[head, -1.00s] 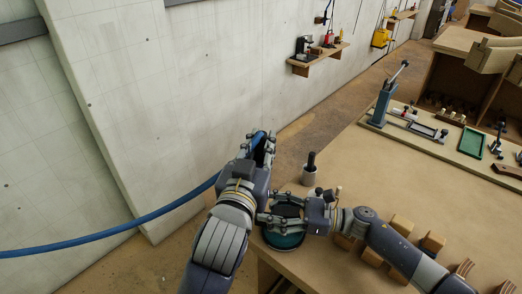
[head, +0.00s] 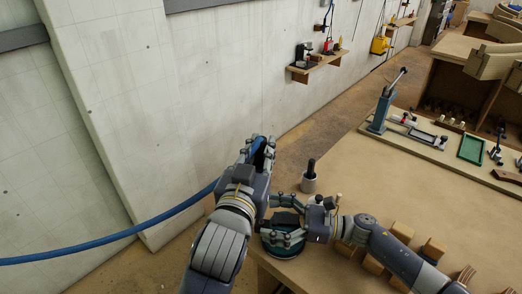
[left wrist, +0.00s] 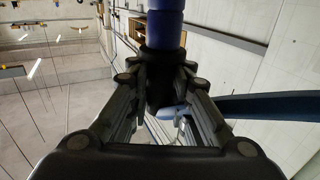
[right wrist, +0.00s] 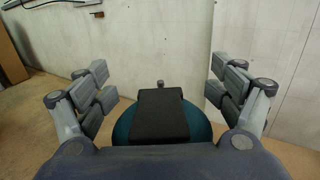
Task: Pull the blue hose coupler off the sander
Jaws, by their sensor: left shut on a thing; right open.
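The sander (head: 284,252) has a teal round base and sits at the table's near left corner. In the right wrist view its black top (right wrist: 160,116) shows, with a small grey stub at its far end and no hose on it. My right gripper (head: 276,219) is open, its fingers spread on both sides of the sander, apart from it in the right wrist view (right wrist: 162,86). My left gripper (head: 258,150) is shut on the blue hose coupler (left wrist: 165,28), apart from the sander. The coupler's dark part lies between the fingers. The blue hose (head: 110,237) trails left.
Wooden blocks (head: 402,232) lie near my right arm. A clamp stand (head: 382,108) is farther back. The table's middle is clear. A pale wall (head: 140,110) stands at left.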

